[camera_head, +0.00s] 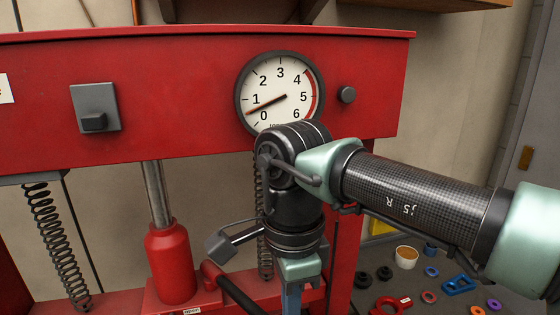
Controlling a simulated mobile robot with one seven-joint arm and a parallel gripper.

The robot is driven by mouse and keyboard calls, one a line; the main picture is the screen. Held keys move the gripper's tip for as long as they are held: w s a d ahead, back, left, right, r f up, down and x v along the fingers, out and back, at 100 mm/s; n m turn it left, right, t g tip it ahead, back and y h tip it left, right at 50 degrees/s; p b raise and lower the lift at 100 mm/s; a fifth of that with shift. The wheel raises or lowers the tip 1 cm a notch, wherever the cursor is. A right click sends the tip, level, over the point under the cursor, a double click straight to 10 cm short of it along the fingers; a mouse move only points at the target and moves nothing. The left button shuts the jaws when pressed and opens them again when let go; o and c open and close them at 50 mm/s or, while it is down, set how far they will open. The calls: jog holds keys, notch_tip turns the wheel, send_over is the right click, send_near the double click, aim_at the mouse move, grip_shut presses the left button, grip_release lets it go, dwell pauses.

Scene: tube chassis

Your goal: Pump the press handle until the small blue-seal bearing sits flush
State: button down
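The red press fills the view, with a bottle jack (172,265) under its crossbeam. A dark pump handle (238,292) with a red socket slants from beside the jack toward the bottom edge. My arm comes in from the right, and my gripper (292,298) points down at the bottom edge, just right of the handle. Its fingertips are cut off, so I cannot tell whether it is open or touches the handle. The pressure gauge (280,93) needle points between 0 and 1. I cannot make out the small blue-seal bearing in the press; its seat is out of view.
A bench at the lower right holds several loose rings, including a blue ring (432,271) and an orange ring (428,297), a blue bracket (458,285) and a tan cup (406,257). A return spring (58,245) hangs at the left. My arm crosses in front of the right post.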

jog(key=shift+f, duration=0.25)
dwell(0.3)
jog(key=shift+b, duration=0.35)
dwell(3.6)
jog(key=shift+f, duration=0.1)
dwell(0.4)
jog(key=shift+f+b, duration=5.8)
jog(key=shift+f, duration=2)
notch_tip(320, 180, up, 16)
jog(key=p, duration=1.1)
jog(key=shift+f, duration=0.2)
